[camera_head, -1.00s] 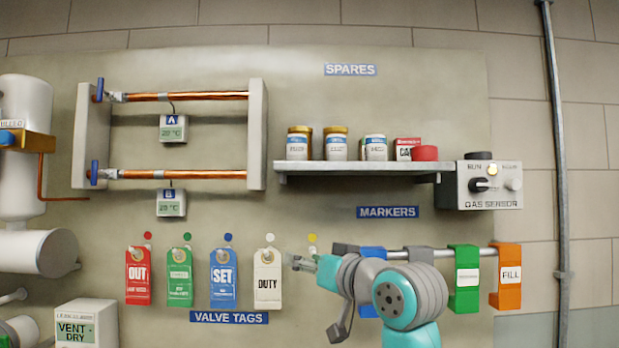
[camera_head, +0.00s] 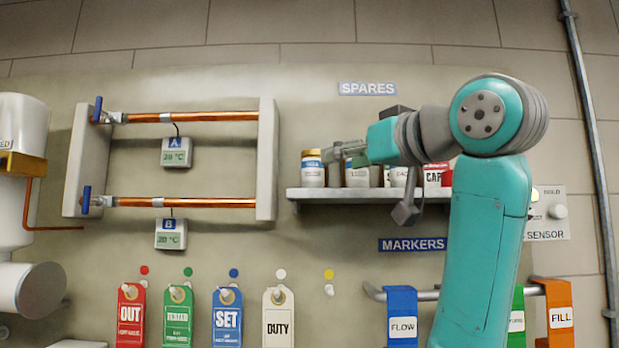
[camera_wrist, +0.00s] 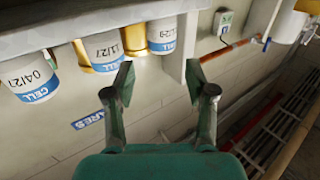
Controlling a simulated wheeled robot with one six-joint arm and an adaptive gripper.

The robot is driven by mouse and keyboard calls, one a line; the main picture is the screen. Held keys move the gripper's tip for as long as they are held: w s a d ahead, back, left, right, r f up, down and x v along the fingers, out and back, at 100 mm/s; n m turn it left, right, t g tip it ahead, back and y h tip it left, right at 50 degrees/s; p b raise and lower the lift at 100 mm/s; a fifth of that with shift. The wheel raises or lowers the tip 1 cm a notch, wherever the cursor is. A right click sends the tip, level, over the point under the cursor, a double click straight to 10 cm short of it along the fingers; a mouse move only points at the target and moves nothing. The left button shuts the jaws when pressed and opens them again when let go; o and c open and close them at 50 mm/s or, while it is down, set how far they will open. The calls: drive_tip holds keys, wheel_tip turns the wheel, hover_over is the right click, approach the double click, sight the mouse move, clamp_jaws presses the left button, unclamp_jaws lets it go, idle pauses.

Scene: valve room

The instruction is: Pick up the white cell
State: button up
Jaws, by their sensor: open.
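Several white cells with blue bands stand on the spares shelf. In the head view, the leftmost cell (camera_head: 312,170) has a gold lid and stands clear to the left of my gripper. Others are partly hidden behind my gripper and wrist, including one cell (camera_head: 357,177). My gripper (camera_head: 338,151) is raised in front of the shelf, open and empty. In the wrist view, my gripper's (camera_wrist: 158,75) two fingers are apart, and a white cell (camera_wrist: 162,35) shows beyond the gap. A second cell (camera_wrist: 104,47) and a third, marked 04/27 (camera_wrist: 30,76), show to its left.
The shelf (camera_head: 300,194) carries the cells and a red-and-white box (camera_head: 436,177) at right. Copper pipes (camera_head: 190,203) with a grey bracket (camera_head: 266,160) are left of it. Valve tags (camera_head: 228,318) and coloured markers (camera_head: 402,315) hang below.

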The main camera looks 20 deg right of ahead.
sight(319, 166)
drive_tip(key=x, duration=1)
drive_tip(key=shift+f, duration=0.1)
drive_tip(key=shift+s, duration=0.1)
drive_tip(key=c, duration=0.9)
